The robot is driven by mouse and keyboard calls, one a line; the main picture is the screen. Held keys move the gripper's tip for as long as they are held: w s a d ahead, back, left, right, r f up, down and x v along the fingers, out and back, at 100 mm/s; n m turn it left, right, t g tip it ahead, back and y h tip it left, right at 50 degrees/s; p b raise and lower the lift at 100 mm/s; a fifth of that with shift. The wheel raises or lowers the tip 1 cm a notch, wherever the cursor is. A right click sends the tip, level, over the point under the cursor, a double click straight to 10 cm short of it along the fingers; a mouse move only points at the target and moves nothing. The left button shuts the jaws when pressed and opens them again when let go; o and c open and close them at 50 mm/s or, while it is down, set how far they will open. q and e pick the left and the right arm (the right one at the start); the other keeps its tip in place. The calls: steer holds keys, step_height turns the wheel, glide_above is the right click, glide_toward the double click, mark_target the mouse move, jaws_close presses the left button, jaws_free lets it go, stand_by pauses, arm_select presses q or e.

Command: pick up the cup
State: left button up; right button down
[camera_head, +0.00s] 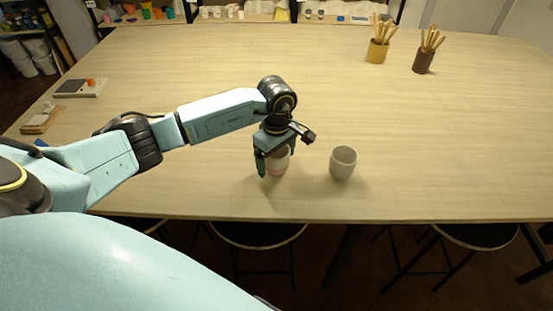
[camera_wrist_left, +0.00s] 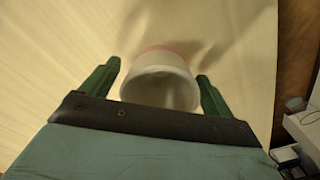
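A white cup with a pinkish band low on its side (camera_head: 278,164) stands on the table near its front edge. My left gripper (camera_head: 272,158) points down over this cup, with its fingers on either side of it. In the left wrist view the cup (camera_wrist_left: 160,82) sits between the two green fingers (camera_wrist_left: 159,70). The fingers look spread, with a small gap beside the cup. A second, plain pale cup (camera_head: 343,163) stands upright just to the right, apart from the gripper. My right gripper is not in view.
The wooden table (camera_head: 200,60) is mostly clear. A tan holder (camera_head: 377,52) and a dark holder (camera_head: 423,62) with wooden tools stand at the back right. Small flat items (camera_head: 80,88) lie at the left edge. Stools (camera_head: 258,235) stand under the front edge.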

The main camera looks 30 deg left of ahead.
arm_select(q)
steer(key=c, duration=1.1)
